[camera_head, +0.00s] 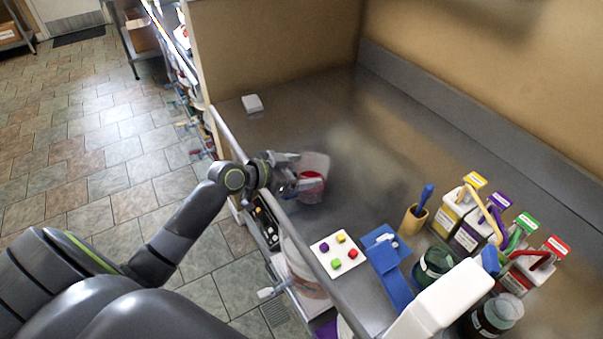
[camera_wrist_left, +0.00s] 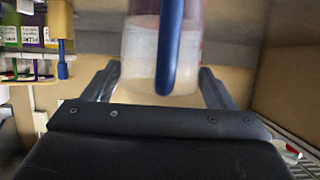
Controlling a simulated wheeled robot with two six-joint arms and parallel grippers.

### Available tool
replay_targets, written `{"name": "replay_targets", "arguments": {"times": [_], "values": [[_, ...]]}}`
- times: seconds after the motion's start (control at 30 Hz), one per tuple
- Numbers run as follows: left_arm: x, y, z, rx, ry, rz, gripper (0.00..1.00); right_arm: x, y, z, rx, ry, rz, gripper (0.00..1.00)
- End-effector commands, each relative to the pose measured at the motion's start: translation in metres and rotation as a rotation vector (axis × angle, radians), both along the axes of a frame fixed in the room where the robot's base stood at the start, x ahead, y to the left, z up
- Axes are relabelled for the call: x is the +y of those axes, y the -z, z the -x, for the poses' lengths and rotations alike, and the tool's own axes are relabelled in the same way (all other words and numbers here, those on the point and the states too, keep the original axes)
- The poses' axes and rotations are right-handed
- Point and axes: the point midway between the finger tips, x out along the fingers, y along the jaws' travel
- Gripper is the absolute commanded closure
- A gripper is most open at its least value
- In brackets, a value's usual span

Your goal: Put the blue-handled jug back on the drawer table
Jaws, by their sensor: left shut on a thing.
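The blue-handled jug (camera_wrist_left: 150,60) is see-through, with a pale lower part and its blue handle (camera_wrist_left: 168,50) facing the left wrist camera. It sits between the fingers of my left gripper (camera_wrist_left: 158,85), which is shut on it. In the head view the jug (camera_head: 317,163) is at the end of my left arm, over the near-left part of the grey metal table (camera_head: 300,125). Red shows on or through its lower part there. My left gripper (camera_head: 291,176) reaches it from the left. I cannot tell whether the jug's base touches the table. My right gripper is not in view.
A small white block (camera_head: 252,103) lies far left. The table's middle is clear.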

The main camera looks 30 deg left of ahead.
Motion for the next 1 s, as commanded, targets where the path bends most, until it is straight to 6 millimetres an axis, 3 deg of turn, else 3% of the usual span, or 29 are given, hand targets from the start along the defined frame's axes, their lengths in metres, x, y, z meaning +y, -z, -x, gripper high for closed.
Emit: {"name": "replay_targets", "arguments": {"times": [0.13,0.5,0.53,0.6,0.7,1.0], "values": [[-0.001,0.014,0.000,-0.003,0.000,0.002,0.67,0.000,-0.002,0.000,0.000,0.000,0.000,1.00],[0.000,0.019,-0.001,-0.004,0.001,0.000,0.67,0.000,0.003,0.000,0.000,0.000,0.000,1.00],[0.000,0.019,0.000,-0.002,0.000,0.000,0.19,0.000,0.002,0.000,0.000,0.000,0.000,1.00],[0.000,0.018,0.000,-0.002,0.000,0.000,0.10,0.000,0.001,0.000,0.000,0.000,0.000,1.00],[0.000,0.018,0.000,-0.002,0.000,0.000,0.00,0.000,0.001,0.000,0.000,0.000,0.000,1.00],[0.000,0.014,0.000,-0.002,0.000,0.000,0.00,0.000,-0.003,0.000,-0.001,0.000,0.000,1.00]]}}
